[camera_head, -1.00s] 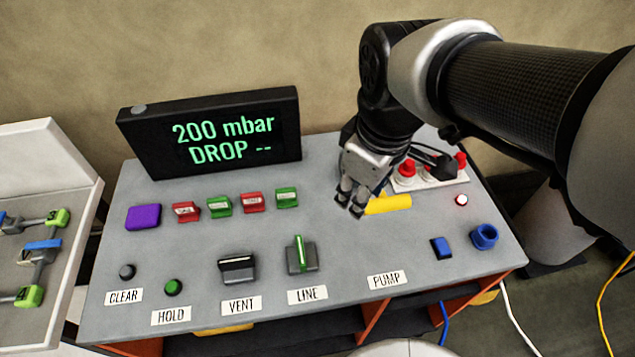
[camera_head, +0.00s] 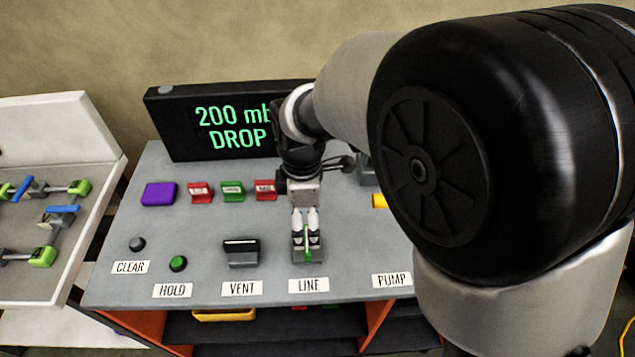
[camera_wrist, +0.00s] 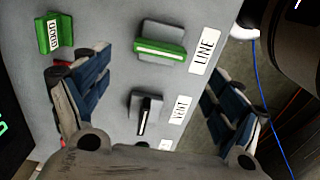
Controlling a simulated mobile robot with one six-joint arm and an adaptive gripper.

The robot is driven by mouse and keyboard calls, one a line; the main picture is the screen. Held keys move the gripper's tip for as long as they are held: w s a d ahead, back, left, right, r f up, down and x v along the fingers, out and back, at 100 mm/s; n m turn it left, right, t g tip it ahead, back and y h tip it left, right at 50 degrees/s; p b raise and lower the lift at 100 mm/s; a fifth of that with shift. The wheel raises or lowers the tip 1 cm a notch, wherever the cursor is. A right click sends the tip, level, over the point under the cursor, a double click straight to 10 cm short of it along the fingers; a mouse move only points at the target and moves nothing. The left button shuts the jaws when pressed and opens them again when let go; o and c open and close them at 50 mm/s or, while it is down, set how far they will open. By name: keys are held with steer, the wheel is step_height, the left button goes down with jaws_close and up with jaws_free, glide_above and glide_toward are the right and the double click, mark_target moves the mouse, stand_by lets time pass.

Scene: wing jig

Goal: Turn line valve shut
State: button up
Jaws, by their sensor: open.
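The LINE valve (camera_head: 307,257) has a green bar handle running front to back, behind its LINE label (camera_head: 309,285). In the wrist view the green LINE handle (camera_wrist: 160,46) lies toward the top, past the fingertips, with nothing gripped. My gripper (camera_head: 306,238) is over the LINE valve in the head view, fingers pointing down; they partly hide it. In the wrist view my gripper (camera_wrist: 157,82) is open, its blue-padded fingers wide apart. I cannot tell whether a finger touches the valve.
The VENT valve (camera_head: 241,252), with its black bar crosswise, stands just left of LINE. HOLD (camera_head: 178,263) and CLEAR (camera_head: 137,243) buttons are further left. A display (camera_head: 220,125) reading 200 mbar stands behind. My arm hides the panel's right side.

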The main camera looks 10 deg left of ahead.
mark_target(307, 239)
step_height(307, 239, down, 9)
steer(key=b, duration=0.2)
steer(key=shift+b, duration=0.3)
steer(key=shift+c, duration=0.4)
steer(key=c, duration=1)
